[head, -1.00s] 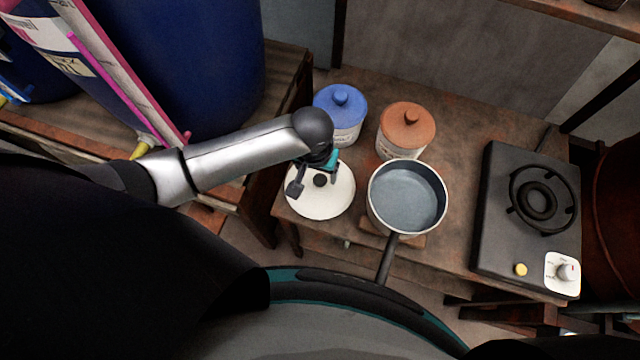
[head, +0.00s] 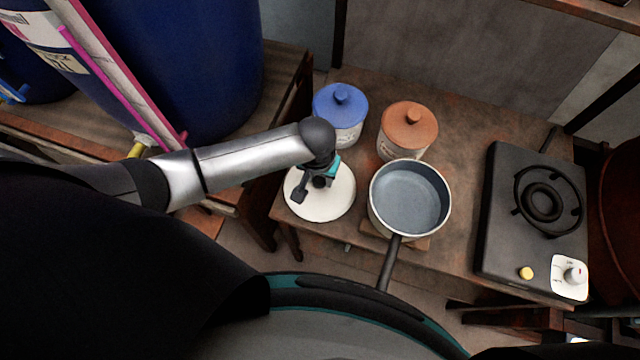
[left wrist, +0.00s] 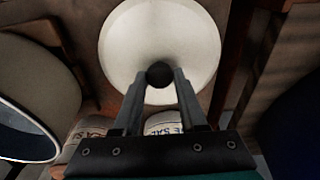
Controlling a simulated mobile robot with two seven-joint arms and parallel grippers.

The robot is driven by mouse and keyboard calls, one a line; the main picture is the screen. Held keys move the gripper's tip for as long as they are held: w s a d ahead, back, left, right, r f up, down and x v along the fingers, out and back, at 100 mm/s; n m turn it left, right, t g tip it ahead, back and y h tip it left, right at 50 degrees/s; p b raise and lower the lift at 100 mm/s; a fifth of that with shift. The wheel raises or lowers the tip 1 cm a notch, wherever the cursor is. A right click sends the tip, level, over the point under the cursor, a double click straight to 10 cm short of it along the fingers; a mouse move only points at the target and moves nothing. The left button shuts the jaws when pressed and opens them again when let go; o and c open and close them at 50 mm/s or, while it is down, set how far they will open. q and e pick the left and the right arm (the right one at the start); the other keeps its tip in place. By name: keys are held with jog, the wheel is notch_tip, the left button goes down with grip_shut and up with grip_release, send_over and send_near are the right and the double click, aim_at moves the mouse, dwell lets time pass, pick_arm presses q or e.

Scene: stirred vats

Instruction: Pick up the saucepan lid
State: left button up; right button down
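The saucepan lid (head: 334,206) is a round, cream-white disc with a black knob (head: 320,182). It lies on the wooden table, left of the saucepan (head: 410,197). My left gripper (head: 311,189) is over the lid at the knob, pointing down. In the left wrist view the lid (left wrist: 190,32) fills the top middle, and the knob (left wrist: 159,74) sits between the two fingertips. The fingers are apart, one on each side of the knob; firm contact is not visible. My right gripper is not in view.
A blue-lidded jar (head: 340,104) and an orange-lidded jar (head: 408,126) stand behind the lid and pan. A black gas burner (head: 533,215) is at the right. The pan's handle (head: 389,264) points toward me. Large blue barrels (head: 180,60) are at the left.

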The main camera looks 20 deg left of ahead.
pick_arm(q)
grip_shut()
dwell(0.8)
